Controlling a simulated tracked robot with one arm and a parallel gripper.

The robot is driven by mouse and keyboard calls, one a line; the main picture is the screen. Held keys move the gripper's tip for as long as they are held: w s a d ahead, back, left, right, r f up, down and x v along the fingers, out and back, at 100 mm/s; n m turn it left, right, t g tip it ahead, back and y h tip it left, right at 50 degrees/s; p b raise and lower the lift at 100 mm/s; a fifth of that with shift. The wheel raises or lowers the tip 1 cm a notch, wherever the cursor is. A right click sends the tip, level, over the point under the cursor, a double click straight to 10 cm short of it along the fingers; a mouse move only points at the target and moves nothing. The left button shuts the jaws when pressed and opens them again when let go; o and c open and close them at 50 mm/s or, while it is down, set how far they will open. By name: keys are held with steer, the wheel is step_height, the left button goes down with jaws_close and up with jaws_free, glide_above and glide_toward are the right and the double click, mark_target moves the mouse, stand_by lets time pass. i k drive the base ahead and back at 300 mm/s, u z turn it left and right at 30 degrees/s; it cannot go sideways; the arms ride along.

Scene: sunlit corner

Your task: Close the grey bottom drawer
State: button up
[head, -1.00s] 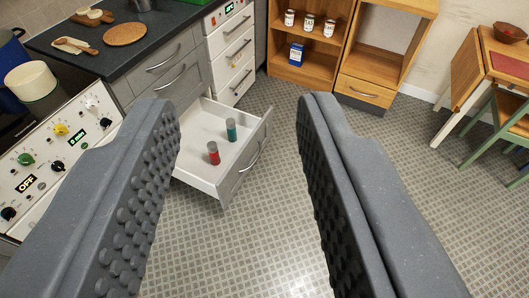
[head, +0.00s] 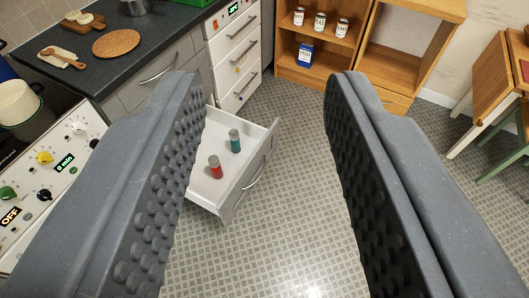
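The grey bottom drawer (head: 240,190) is pulled out of the grey cabinet below the dark worktop, left of centre. Its inside is white, and its grey front carries a curved metal handle (head: 256,174). A red-bodied jar (head: 215,168) and a teal-bodied jar (head: 235,142) stand upright inside it. My gripper (head: 268,85) is open and empty, its two dark studded fingers wide apart. The left finger hides part of the drawer's left side and the cabinet behind. The drawer front lies between the fingers in the picture; I see no contact.
A cooker (head: 45,165) with knobs stands at left. A white drawer unit (head: 236,55) stands behind the drawer. Wooden shelves (head: 330,70) with tins are at the back, a wooden folding table (head: 500,70) at right. The tiled floor (head: 290,210) in the middle is clear.

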mark_target(224, 196)
steer(key=z, duration=0.2)
steer(key=i, duration=1.45)
steer(key=u, duration=0.45)
